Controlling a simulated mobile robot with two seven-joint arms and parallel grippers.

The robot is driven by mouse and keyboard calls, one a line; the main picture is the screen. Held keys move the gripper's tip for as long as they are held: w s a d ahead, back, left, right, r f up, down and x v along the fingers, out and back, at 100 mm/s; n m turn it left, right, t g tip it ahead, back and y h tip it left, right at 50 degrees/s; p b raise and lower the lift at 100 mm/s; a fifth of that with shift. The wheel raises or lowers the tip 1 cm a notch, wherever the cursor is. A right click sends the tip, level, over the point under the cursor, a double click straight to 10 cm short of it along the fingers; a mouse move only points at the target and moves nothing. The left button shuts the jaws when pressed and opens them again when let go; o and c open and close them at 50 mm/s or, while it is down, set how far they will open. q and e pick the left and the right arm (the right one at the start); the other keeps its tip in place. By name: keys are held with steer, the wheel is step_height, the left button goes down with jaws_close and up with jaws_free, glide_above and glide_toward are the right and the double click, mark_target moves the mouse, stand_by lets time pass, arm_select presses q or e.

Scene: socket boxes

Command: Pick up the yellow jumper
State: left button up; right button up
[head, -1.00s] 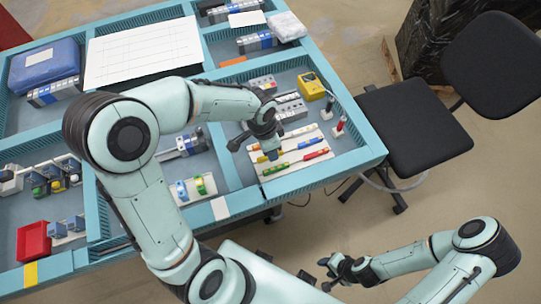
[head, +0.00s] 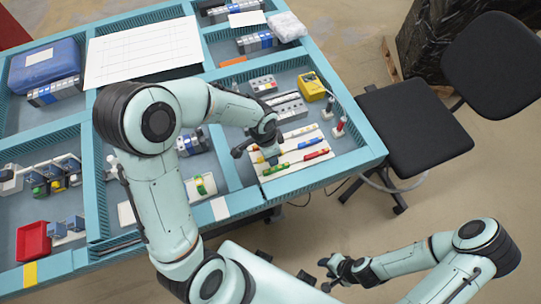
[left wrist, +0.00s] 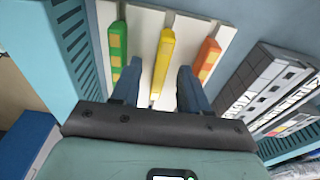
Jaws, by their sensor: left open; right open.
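The yellow jumper (left wrist: 163,62) lies on a pale strip board, between the two fingers of my left gripper (left wrist: 158,82) in the left wrist view. The fingers straddle it with gaps on both sides. A green jumper (left wrist: 118,55) lies to its left and an orange one (left wrist: 207,60) to its right. In the head view my left gripper (head: 270,157) is over the left part of the board and hides some jumpers there; a green jumper (head: 274,169) shows just below it. My right gripper (head: 330,274) is open and empty above the floor.
More jumpers, including a red one (head: 315,154), lie right of my left gripper. Grey socket strips (head: 287,105) and a yellow meter (head: 312,86) lie behind. The blue compartment walls (head: 325,175) surround the board. A black chair (head: 410,130) stands to the right.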

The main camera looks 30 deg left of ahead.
arm_select(q)
steer(key=shift+f, duration=0.2)
stand_by(0.4)
jaws_close()
